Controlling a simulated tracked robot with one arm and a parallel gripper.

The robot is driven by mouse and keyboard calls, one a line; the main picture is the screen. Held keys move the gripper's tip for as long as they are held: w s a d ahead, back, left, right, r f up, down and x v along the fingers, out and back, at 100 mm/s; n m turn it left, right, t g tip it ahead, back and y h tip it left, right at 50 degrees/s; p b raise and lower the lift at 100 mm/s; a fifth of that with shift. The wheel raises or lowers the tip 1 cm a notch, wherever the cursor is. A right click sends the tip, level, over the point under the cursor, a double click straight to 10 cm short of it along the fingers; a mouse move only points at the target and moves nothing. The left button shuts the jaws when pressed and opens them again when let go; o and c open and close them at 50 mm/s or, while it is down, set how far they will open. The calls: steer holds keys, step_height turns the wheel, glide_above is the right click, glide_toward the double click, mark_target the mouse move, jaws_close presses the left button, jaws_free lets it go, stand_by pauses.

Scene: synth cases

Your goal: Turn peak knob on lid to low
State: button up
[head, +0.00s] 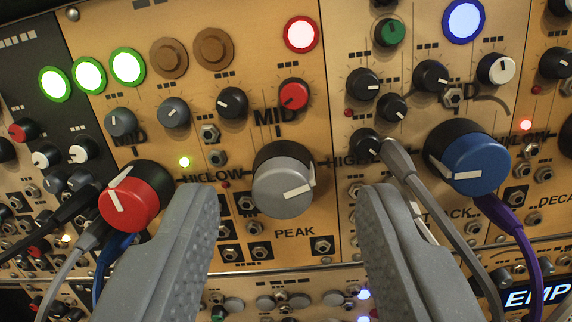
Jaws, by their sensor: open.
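The large grey knob (280,190) sits on the tan panel just above the printed word PEAK. Its white pointer line points right and slightly up. Lettering reading MID is above it, and HIGH and LOW lettering is on either side, partly covered. My gripper (288,212) is open, with one grey finger on each side of the grey knob in the picture. A gap shows between each finger and the knob. I cannot tell how far the fingertips are from the panel. No separate lid is discernible.
A large red knob (133,196) is at left and a large blue knob (467,160) at right, both close to my fingers. A grey cable (425,200) runs down beside the right finger. A purple cable (520,240) hangs farther right. Small knobs and jacks crowd the panel.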

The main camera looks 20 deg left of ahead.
steer(key=shift+w+a, duration=0.25)
steer(key=shift+w, duration=0.2)
jaws_close()
